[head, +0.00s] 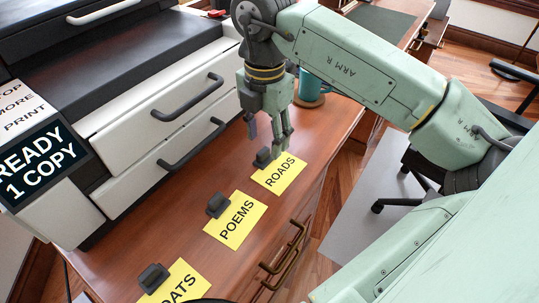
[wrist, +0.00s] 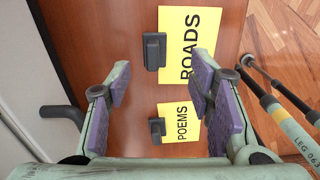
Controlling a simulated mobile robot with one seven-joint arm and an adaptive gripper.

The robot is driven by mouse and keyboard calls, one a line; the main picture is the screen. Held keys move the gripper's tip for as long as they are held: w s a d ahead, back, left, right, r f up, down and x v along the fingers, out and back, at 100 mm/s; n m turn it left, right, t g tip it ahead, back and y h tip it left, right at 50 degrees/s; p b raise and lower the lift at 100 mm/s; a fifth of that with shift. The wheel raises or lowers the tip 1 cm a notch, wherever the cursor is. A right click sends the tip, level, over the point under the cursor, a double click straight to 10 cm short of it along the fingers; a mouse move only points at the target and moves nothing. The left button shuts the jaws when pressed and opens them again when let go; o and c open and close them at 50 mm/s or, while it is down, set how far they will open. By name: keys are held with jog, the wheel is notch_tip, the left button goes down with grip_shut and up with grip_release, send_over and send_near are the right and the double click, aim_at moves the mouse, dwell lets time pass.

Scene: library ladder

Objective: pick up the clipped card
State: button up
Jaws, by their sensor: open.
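Three yellow cards lie in a row on the brown wooden top, each with a dark grey clip at its edge. The far card reads "ROADS" (head: 284,178), with its clip (head: 262,158); it also shows in the wrist view (wrist: 176,20). The middle card reads "POEMS" (head: 240,230), with its clip (head: 217,205). The near card (head: 183,280) is cut off by the frame and shows "OATS". My gripper (head: 268,138) is open and empty above the far end of the row, close to the "ROADS" clip. In the wrist view its purple-padded fingers (wrist: 162,85) stand wide apart.
A printer (head: 140,110) with dark handles stands along the left of the wooden top (head: 150,240). A teal mug (head: 311,88) stands behind my gripper. The wooden top's right edge drops to drawers with a brass handle (head: 285,255).

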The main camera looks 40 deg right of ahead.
aim_at(264, 151)
jog(key=shift+w+f+p, duration=0.2)
jog(key=shift+f+p, duration=0.15)
jog(key=shift+f, duration=1)
jog(key=shift+w+f+p, duration=0.15)
jog(key=shift+f+p, duration=0.15)
jog(key=shift+f, duration=1.05)
jog(key=shift+c, duration=0.5)
jog(key=c, duration=1)
